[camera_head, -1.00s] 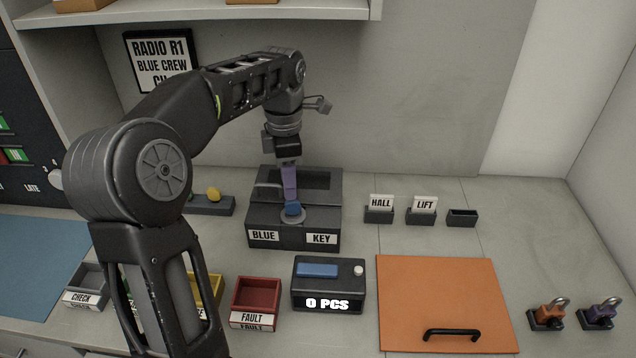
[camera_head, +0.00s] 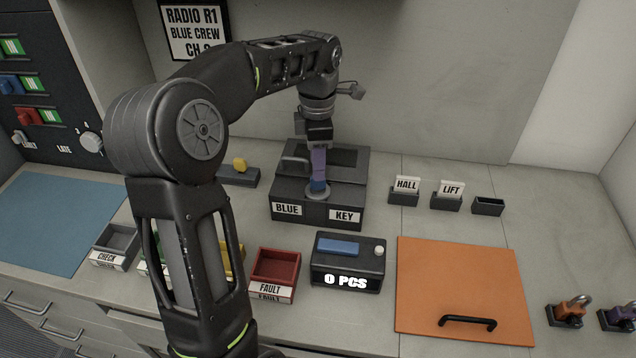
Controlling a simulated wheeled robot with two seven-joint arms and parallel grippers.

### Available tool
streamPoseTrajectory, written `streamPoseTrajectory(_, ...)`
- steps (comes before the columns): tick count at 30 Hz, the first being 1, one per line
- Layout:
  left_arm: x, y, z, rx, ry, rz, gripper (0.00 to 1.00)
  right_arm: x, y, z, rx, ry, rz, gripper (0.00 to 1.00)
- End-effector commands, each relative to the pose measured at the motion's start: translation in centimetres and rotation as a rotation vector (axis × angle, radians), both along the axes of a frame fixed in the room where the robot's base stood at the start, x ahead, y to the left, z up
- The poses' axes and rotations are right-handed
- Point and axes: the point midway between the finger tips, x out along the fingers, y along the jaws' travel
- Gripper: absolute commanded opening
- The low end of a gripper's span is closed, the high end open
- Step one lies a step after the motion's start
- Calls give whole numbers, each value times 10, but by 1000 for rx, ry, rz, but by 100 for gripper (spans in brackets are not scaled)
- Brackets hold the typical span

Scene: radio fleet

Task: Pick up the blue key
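The blue key (camera_head: 318,187) stands on a round disc at the front of the black box (camera_head: 282,189) labelled BLUE KEY, at the middle of the head view. My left gripper (camera_head: 318,176) points straight down right over the key. Its purple fingers overlap the key's top in the picture. The fingers line up edge-on, so I cannot tell whether they are open or shut around it. My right gripper is not in view.
A black counter box (camera_head: 349,268) reading 0 PCS and a red FAULT tray (camera_head: 275,265) stand in front. An orange panel (camera_head: 464,280) with a black handle lies at right. Small HALL (camera_head: 405,198) and LIFT (camera_head: 447,204) holders stand right of the key box.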

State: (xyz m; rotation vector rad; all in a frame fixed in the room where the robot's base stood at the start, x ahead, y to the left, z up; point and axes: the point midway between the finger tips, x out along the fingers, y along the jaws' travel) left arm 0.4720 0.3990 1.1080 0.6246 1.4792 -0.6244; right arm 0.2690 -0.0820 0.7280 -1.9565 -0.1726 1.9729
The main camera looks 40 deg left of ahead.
Motion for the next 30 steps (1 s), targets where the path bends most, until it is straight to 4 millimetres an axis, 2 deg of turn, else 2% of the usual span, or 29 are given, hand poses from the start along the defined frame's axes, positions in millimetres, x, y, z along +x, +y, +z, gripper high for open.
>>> streamPoseTrajectory(5, 0, 0, -12, -1, 4, 0, 38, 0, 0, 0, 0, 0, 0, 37)
streamPoseTrajectory(10, 2, 1, -37, -1, 4, -1, 38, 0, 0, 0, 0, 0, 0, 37)
streamPoseTrajectory(14, 2, 1, -50, 0, 1, 0, 38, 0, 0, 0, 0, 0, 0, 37)
streamPoseTrajectory(30, 3, 1, -52, 1, -1, 0, 38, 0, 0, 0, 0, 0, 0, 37)
